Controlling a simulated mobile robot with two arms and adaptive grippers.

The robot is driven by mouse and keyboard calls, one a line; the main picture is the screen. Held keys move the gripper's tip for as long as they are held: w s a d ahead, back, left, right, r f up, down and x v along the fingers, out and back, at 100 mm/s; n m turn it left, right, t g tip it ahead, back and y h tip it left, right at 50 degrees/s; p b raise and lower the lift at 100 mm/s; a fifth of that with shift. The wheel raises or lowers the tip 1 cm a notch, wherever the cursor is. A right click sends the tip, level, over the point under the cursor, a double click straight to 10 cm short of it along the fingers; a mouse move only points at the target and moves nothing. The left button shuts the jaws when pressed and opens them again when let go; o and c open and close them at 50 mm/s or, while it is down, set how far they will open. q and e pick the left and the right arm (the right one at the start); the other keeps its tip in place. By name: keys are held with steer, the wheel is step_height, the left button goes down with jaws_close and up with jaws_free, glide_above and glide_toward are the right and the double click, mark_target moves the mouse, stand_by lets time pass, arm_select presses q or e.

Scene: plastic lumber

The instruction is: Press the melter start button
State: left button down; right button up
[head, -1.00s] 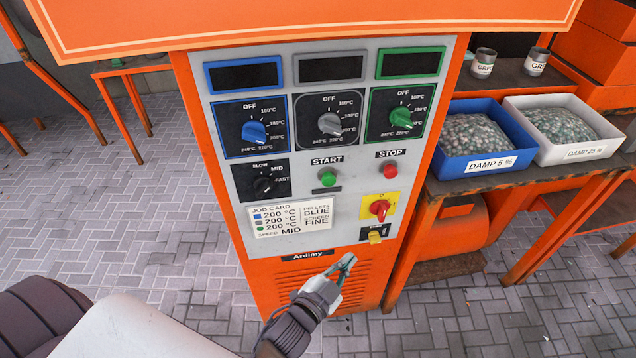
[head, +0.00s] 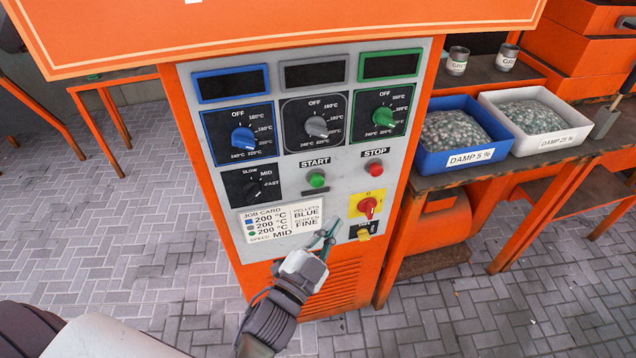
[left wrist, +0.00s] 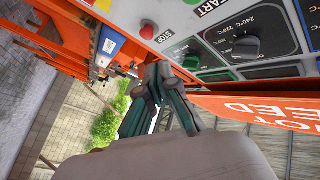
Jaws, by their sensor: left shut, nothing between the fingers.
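The melter's grey control panel (head: 292,192) is upright on an orange cabinet. The green start button (head: 317,180) sits under the START label (head: 315,163), and the red stop button (head: 376,170) is to its right. My left gripper (head: 331,230) is shut and empty, its tips below the start button and apart from it in the picture, beside the job card (head: 282,222). In the left wrist view, the shut fingers (left wrist: 162,75) show near the green dial knob (left wrist: 192,62), with the red stop button (left wrist: 147,30) further up. My right gripper is not in view.
A red rotary switch (head: 367,207) and a yellow switch (head: 364,235) sit right of my fingertips. Three temperature dials and a speed dial (head: 253,189) are on the panel. A blue bin (head: 470,160) and a white bin (head: 540,140) of pellets stand on the bench at right.

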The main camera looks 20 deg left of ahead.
arm_select(q)
steer(key=w+a, duration=0.4)
steer(key=w, duration=0.2)
steer(key=shift+w+a, duration=0.35)
steer(key=shift+w, duration=0.05)
steer(key=shift+w, duration=0.1)
stand_by(1.1)
steer(key=shift+w+a, duration=0.25)
steer(key=shift+w+a, duration=0.3)
steer(key=shift+w, duration=0.15)
stand_by(0.8)
steer(key=shift+s+d+p, duration=0.1)
steer(key=shift+s+p, duration=0.05)
steer(key=shift+p, duration=0.15)
steer(key=shift+s+d, duration=0.45)
steer(key=shift+s, duration=0.2)
steer(key=shift+s+d+p, duration=0.2)
steer(key=shift+s+d, duration=0.5)
steer(key=shift+s, duration=0.35)
steer(key=shift+s+d+p, duration=0.15)
steer(key=shift+s+d, duration=0.55)
steer(key=shift+s, duration=0.3)
